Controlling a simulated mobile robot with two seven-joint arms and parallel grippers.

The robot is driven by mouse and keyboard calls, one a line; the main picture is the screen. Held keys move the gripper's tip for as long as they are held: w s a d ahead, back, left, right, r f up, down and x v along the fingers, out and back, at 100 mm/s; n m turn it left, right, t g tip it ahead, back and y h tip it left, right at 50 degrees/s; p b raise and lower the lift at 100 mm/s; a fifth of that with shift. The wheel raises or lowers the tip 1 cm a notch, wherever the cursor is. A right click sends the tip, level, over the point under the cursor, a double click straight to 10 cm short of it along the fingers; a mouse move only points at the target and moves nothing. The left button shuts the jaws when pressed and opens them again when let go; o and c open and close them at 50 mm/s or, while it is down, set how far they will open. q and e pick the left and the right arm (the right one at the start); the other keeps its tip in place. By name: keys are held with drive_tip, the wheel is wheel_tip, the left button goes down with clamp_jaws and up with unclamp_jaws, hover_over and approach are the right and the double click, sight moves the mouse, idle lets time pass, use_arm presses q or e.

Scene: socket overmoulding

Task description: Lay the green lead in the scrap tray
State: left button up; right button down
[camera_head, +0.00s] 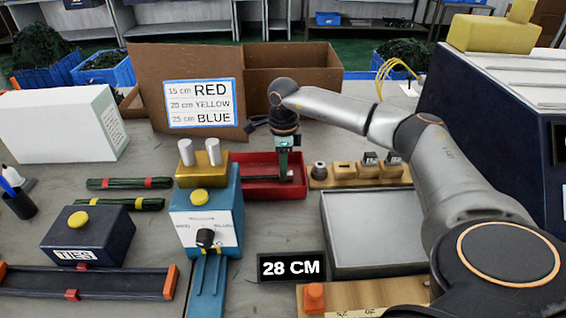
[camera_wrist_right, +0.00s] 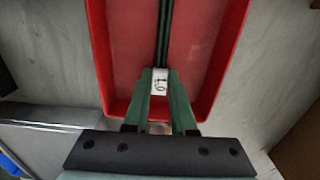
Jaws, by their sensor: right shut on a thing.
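The red scrap tray (camera_head: 297,190) sits in the middle of the table, in front of the cardboard box. My right gripper (camera_head: 284,172) points down into the tray near its right side. The dark green lead (camera_wrist_right: 165,35) is between its fingers (camera_wrist_right: 160,108), and a white tag (camera_wrist_right: 160,82) shows there. In the right wrist view the lead runs lengthwise over the tray floor. I cannot tell whether it touches the floor along its whole length. The head view shows little of it. My left gripper is not in view.
A blue machine with a yellow top (camera_head: 207,215) stands left of the tray. A wooden socket block (camera_head: 345,183) and a grey tray (camera_head: 370,235) are to the right. Green bundles with red (camera_head: 130,183) and yellow (camera_head: 120,204) bands lie left. The cardboard box (camera_head: 300,60) stands behind.

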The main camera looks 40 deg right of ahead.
drive_tip(key=shift+f, duration=0.1)
drive_tip(key=c, duration=0.7)
unclamp_jaws()
drive_tip(key=shift+o, duration=0.2)
wheel_tip(320, 180, up, 13)
drive_tip(key=p, duration=0.1)
drive_tip(key=shift+f+p, duration=0.2)
drive_tip(key=shift+p, duration=0.2)
